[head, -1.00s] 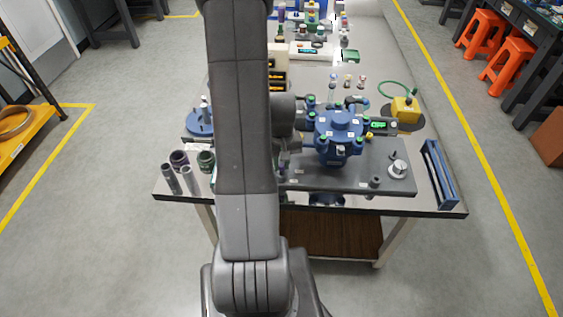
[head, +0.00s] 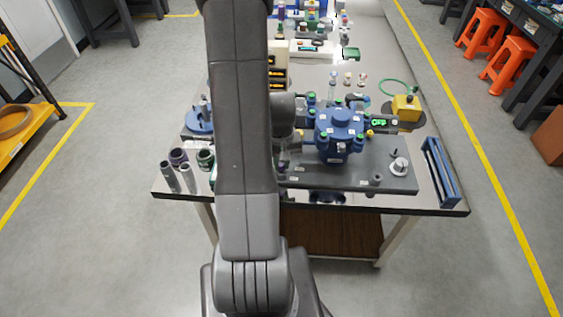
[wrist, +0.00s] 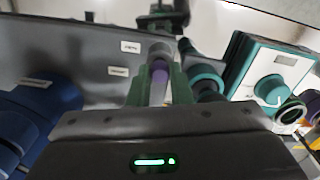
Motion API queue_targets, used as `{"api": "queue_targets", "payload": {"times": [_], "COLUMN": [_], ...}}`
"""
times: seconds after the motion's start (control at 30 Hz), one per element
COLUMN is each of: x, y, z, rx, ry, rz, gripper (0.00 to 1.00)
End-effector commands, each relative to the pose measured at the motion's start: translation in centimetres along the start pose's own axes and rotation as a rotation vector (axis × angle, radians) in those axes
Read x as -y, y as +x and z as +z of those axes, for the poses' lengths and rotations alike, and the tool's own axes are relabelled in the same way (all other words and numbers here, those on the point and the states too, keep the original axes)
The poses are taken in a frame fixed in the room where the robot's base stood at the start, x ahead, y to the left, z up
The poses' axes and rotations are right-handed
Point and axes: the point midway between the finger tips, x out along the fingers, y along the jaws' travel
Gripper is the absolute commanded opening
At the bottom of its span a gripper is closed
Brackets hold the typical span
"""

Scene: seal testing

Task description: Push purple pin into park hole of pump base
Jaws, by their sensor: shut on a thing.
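In the wrist view, my gripper (wrist: 160,88) is shut on the purple pin (wrist: 159,77), which stands between its two greenish fingers. A grey, round-ended part shows just beyond the pin. The pump base (head: 345,183) is a dark grey plate at the near end of the bench in the head view, with the blue pump (head: 339,130) on it. In the wrist view, a grey surface with small white labels (wrist: 131,47) lies left of the pin. My arm hides most of the gripper in the head view. I cannot tell the park hole or whether the pin touches it.
A pale box with a teal dial (wrist: 270,88) and teal round parts (wrist: 206,82) stand to the right in the wrist view. In the head view, grey tubes (head: 188,178) stand left of my arm, a blue rack (head: 440,172) right, and a yellow block (head: 405,108) behind.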

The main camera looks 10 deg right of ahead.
Motion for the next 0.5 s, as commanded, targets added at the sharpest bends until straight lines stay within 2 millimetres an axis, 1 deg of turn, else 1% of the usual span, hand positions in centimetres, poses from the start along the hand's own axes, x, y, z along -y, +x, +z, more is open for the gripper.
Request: {"api": "queue_targets", "payload": {"times": [0.5], "x": [0.00], "y": [0.55], "z": [-0.01], "rx": [0.000], "ry": [0.000], "rz": [0.000], "gripper": [0.00]}}
